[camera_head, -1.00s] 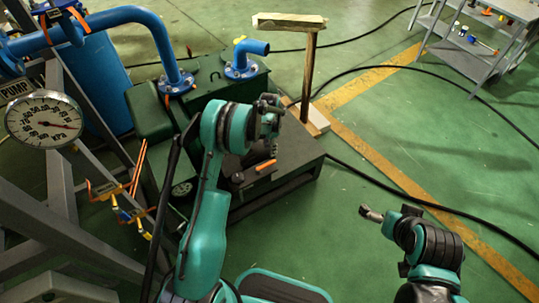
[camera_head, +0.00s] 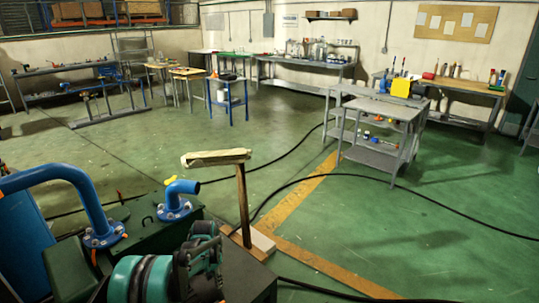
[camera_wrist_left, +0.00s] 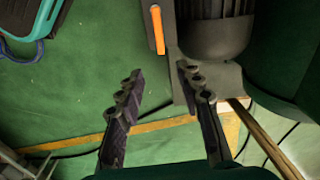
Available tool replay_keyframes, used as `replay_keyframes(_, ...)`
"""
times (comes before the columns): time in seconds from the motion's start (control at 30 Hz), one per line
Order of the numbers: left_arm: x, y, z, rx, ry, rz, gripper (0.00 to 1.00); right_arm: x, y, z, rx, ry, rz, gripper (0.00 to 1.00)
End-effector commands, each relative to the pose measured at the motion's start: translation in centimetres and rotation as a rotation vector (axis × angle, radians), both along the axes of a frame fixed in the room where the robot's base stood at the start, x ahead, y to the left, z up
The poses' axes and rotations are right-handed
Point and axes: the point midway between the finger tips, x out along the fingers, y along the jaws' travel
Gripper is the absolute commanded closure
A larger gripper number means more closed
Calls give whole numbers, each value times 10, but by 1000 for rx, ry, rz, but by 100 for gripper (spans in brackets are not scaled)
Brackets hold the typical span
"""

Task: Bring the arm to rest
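My left arm (camera_head: 135,280), teal and black, shows at the bottom left of the head view, cut off by the lower edge. My left gripper (camera_wrist_left: 159,76) shows in the left wrist view with its two dark fingers spread apart. Nothing is held between them. An orange handle (camera_wrist_left: 157,30) and a dark grey motor-like body (camera_wrist_left: 215,35) lie beyond the fingertips in that view. In the head view the left fingers cannot be made out clearly.
The green pump unit (camera_head: 140,230) with blue pipes (camera_head: 180,192) stands beside my left arm. A wooden T-shaped post (camera_head: 243,205) stands just behind it. Black hoses cross the floor. A grey cart (camera_head: 380,130) and workbenches stand farther back. The middle floor is open.

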Motion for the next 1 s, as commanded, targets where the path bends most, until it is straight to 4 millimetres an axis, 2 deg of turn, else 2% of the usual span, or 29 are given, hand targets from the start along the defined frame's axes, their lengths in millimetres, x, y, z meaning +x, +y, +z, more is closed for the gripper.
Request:
replay_keyframes(0.03,-8,-3,25,-1,-23,23,64,0,0,0,0,0,0,0)
replay_keyframes(0.2,-43,-13,99,-7,-114,124,64,0,0,0,0,0,0,0)
replay_keyframes(0.4,-98,-25,165,-30,-222,241,64,0,0,0,0,0,0,0)
replay_keyframes(0.5,-130,-30,189,-48,-276,299,64,0,0,0,0,0,0,0)
replay_keyframes(0.6,-164,-35,206,-69,-327,357,64,0,0,0,0,0,0,0)
replay_keyframes(0.73,-207,-40,218,-103,-395,429,64,0,0,0,0,0,0,0)
replay_keyframes(0.9,-258,-46,217,-154,-475,520,64,0,0,0,0,0,0,0)
replay_keyframes(1.0,-279,-48,211,-180,-512,560,64,0,0,0,0,0,0,0)
